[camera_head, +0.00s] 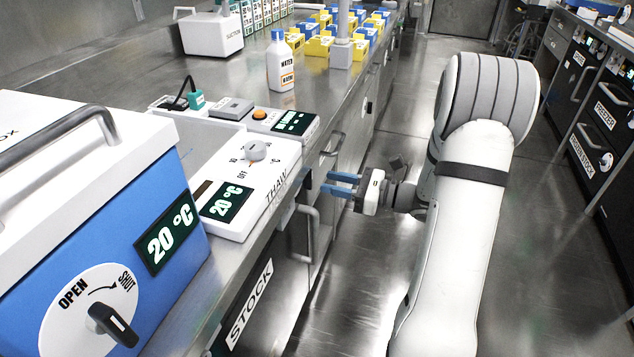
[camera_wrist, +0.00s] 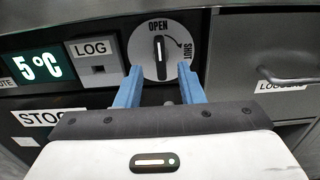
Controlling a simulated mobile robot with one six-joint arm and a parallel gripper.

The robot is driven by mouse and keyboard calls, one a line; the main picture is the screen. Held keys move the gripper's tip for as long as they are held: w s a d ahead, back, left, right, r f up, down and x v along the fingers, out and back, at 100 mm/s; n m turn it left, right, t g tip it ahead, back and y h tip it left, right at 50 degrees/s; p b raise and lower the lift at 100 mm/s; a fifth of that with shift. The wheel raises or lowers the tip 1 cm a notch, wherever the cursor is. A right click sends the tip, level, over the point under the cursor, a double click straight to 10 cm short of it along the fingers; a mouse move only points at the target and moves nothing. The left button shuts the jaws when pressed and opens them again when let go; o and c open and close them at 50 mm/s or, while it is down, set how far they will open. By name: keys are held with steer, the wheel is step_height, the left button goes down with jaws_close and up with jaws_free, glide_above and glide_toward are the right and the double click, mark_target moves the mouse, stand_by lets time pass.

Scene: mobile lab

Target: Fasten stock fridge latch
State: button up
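The stock fridge latch (camera_wrist: 147,62) shows in the wrist view as a white round dial with a dark upright knob (camera_wrist: 160,48). The knob lines up with the word OPEN; SHUT is marked to its right. My gripper (camera_wrist: 160,85) has its two blue fingers apart, just below the dial and in line with it, with nothing held. In the head view my gripper (camera_head: 342,183) points left at the front of the bench. The STOCK label (camera_head: 250,305) is on the fridge front there; the latch itself cannot be made out in that view.
A 5 °C display (camera_wrist: 38,67) and a LOG panel (camera_wrist: 95,62) are left of the dial. A drawer handle (camera_wrist: 290,78) is to its right. A blue box (camera_head: 110,220) with its own OPEN/SHUT dial stands on the bench. The aisle floor (camera_head: 390,245) is clear.

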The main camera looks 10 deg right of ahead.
mark_target(312, 177)
steer(key=shift+b+x, duration=0.5)
steer(key=shift+x, duration=1.75)
jaws_close()
steer(key=shift+r, duration=0.1)
